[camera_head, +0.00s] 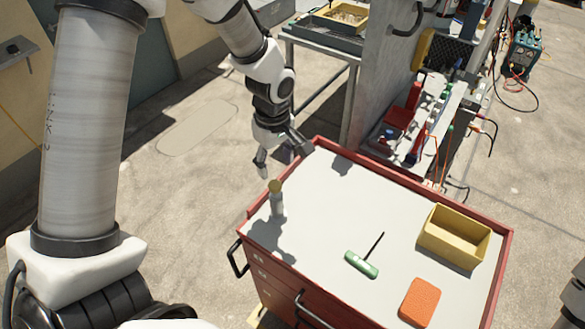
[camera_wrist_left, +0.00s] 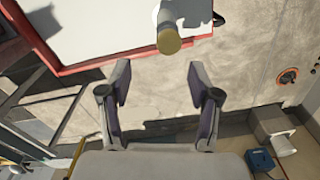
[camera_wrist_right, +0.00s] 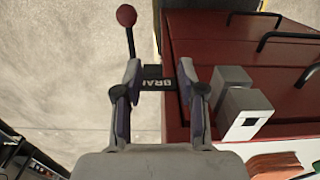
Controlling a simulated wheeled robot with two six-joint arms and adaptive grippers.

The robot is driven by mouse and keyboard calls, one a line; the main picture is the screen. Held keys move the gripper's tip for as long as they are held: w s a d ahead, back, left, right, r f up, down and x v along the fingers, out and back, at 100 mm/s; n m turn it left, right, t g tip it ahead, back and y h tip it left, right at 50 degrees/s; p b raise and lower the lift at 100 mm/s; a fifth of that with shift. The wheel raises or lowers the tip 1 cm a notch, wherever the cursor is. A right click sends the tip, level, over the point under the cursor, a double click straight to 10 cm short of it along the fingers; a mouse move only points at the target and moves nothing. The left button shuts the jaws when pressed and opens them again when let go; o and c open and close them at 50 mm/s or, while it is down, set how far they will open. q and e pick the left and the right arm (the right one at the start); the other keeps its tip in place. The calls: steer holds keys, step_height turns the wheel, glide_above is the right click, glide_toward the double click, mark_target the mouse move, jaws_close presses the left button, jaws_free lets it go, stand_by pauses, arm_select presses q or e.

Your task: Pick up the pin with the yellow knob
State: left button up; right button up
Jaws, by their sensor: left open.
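In the left wrist view the pin (camera_wrist_left: 169,40) lies beyond the fingertips. My left gripper (camera_head: 281,155) is open and empty, just behind and above the knob in the head view, not touching it. My right gripper (camera_wrist_right: 160,75) shows only in its wrist view. Its fingers are apart on either side of a black label reading "DRAI"; whether they grip it is unclear.
The cart top (camera_head: 325,210) also carries a green-handled tool (camera_head: 362,264), an orange sponge-like block (camera_head: 420,301) and a yellow bin (camera_head: 455,238). A raised red rim surrounds it. In the right wrist view a red-knobbed rod (camera_wrist_right: 127,17) stands near the fingers beside a red cabinet (camera_wrist_right: 240,60).

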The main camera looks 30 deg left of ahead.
mark_target(275, 183)
arm_select(q)
steer(key=f+b, duration=0.1)
steer(key=s+f+b, duration=0.1)
steer(key=f, duration=0.1)
steer(key=s+f+b, duration=0.1)
steer(key=b, duration=0.1)
steer(key=shift+s+f, duration=0.25)
steer(key=shift+s+d+f+b, duration=0.1)
steer(key=shift+d+f+b, duration=0.05)
steer(key=shift+f+b, duration=0.65)
steer(key=shift+w+f, duration=0.65)
steer(key=shift+w, duration=0.35)
steer(key=shift+s+r, duration=0.35)
steer(key=shift+s, duration=0.25)
jaws_close()
steer(key=shift+w+f, duration=0.15)
steer(key=shift+w, duration=0.05)
arm_select(e)
step_height(275, 183, down, 6)
steer(key=s, duration=0.1)
